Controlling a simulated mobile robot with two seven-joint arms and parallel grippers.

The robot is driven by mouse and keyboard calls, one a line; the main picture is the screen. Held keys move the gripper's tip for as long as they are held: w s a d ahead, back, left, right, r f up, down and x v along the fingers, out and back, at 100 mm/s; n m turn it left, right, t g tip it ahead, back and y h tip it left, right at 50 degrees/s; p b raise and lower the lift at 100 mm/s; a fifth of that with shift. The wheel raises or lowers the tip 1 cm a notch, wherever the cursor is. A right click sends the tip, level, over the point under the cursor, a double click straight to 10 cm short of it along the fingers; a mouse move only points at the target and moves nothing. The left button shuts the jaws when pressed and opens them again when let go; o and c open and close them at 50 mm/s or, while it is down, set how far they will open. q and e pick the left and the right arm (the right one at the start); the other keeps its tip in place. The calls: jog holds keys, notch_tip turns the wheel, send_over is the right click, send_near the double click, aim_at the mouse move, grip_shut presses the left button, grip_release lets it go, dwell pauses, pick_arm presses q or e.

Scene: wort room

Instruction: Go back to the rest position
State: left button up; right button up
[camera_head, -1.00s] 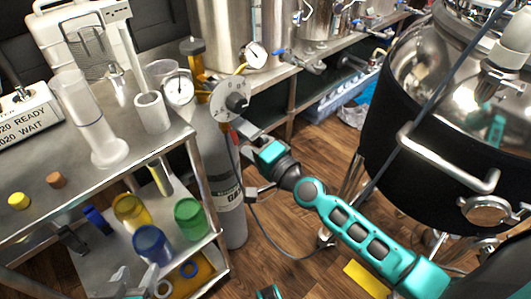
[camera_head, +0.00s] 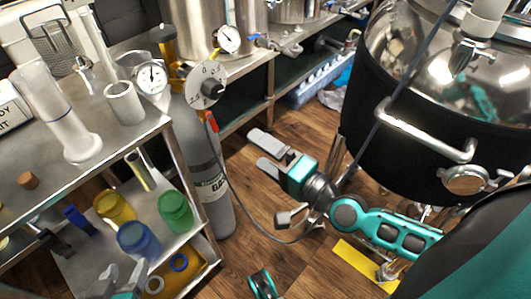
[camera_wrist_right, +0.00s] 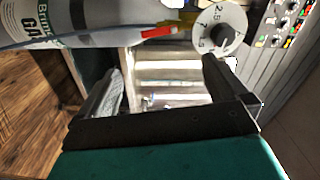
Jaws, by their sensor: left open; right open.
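My right gripper (camera_head: 259,154) is open and empty in the head view. It hangs over the wooden floor, right of the grey gas cylinder and left of the black-jacketed kettle. In the right wrist view its two dark fingers (camera_wrist_right: 160,92) stand wide apart with nothing between them. My left gripper (camera_head: 108,284) shows only partly at the bottom left edge of the head view, in front of the cart's lower shelf. It is open, and nothing is seen in it.
The gas cylinder (camera_head: 212,185) with a round dial (camera_head: 207,86) stands beside the steel cart (camera_head: 50,165). The kettle (camera_head: 420,135) fills the right side. Yellow, blue and green jars stand on the lower shelf. A hose crosses near my right arm. Floor shows between cylinder and kettle.

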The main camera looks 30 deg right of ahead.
jog(key=s+a+f+n+g+h, duration=0.2)
jog(key=s+a+f+n+g, duration=0.5)
jog(key=n, duration=0.7)
pick_arm(q)
jog(key=s+a+r+y+p, duration=0.1)
jog(key=a+r+p, duration=0.3)
jog(key=r+p, duration=0.9)
jog(key=s+p, duration=0.1)
jog(key=p, duration=0.6)
jog(key=shift+a+r+p, duration=0.15)
jog(key=shift+r+p, duration=0.2)
pick_arm(e)
jog(key=s+d+r+h, duration=0.1)
jog(key=d+r, duration=0.4)
jog(key=r, duration=0.6)
jog(key=shift+s+d+r+t+h, duration=0.2)
jog(key=shift+r+t+h, duration=0.15)
jog(key=shift+h, duration=0.25)
jog(key=shift+f, duration=0.15)
